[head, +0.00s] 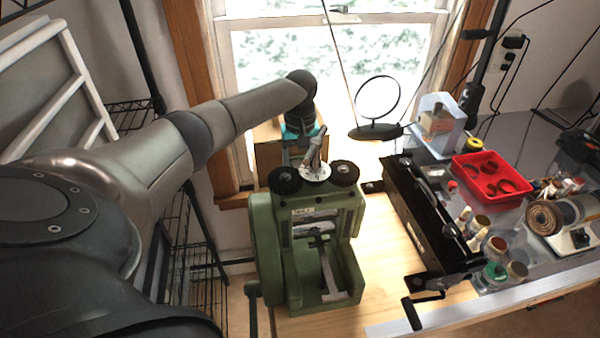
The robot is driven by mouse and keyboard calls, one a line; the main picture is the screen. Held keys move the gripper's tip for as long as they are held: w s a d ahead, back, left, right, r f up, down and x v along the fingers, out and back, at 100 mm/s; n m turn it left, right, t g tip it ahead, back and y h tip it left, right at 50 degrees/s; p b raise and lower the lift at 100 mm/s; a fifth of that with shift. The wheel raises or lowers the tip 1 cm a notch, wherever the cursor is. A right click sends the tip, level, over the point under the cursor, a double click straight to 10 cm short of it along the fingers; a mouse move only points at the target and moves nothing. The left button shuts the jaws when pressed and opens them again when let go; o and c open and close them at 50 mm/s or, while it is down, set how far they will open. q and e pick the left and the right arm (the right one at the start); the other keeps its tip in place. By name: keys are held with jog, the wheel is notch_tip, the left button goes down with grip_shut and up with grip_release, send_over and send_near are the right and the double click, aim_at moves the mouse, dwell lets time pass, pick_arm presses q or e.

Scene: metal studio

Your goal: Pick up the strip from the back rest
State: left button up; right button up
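A green rolling mill (264,235) with two black knobs on top stands on the wooden bench. My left arm comes in from the left and reaches over to the mill's far side. Its wrist points down, and my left gripper (299,150) is just behind the mill's top, partly hidden by the handle and knobs. Its fingertips are too small and covered to tell whether they are open or shut. The back rest and the strip cannot be made out; the mill's body blocks the view behind it. My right gripper is not in view.
A black bench tool with a crank (428,215) lies right of the mill. Further right are a red tray (492,178), several bottles and a coiled strap roll (543,217). A round magnifier (377,131) stands behind. A black wire rack (190,250) is at left.

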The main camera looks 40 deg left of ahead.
pick_arm(q)
jog(key=shift+c, duration=0.2)
grip_shut()
jog(key=shift+r, duration=0.1)
dwell(0.5)
